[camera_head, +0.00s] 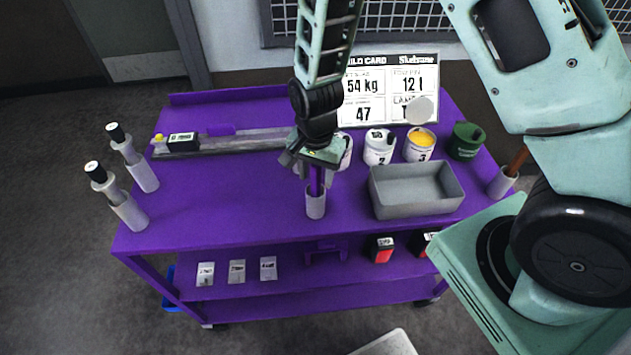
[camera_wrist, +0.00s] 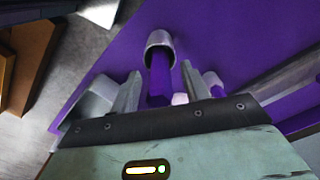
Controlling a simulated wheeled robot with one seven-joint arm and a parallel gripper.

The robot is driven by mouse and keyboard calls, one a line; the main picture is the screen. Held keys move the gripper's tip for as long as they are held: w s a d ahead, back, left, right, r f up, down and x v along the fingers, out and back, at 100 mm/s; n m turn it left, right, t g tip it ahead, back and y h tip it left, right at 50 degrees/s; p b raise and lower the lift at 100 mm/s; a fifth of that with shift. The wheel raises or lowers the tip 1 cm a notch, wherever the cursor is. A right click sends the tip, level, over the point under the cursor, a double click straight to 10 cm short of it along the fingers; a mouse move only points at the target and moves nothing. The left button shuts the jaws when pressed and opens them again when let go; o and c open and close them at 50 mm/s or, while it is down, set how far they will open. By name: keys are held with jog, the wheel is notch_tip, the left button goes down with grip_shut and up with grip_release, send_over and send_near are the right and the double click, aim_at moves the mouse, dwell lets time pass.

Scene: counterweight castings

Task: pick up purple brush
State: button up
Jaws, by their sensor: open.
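The purple brush (camera_head: 316,182) shows as a purple handle rising from a grey cup (camera_head: 316,206) near the front of the purple cart's top (camera_head: 230,205). Its lower end is hidden in the cup. My gripper (camera_head: 313,172) is directly above the cup, pointing down, with its jaws open. In the wrist view the purple handle (camera_wrist: 159,78) lies between the two fingers, with gaps showing on both sides. The cup (camera_wrist: 160,44) is beyond the fingertips.
A grey tray (camera_head: 418,212) stands close to the right. White tins (camera_head: 379,150) and a green tin (camera_head: 466,143) are behind it. A brown-handled tool (camera_head: 517,160) stands in a cup at far right. The cart top left of the gripper is mostly clear.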

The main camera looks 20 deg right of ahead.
jog(key=shift+f, duration=0.55)
grip_shut()
jog(key=shift+r, duration=0.1)
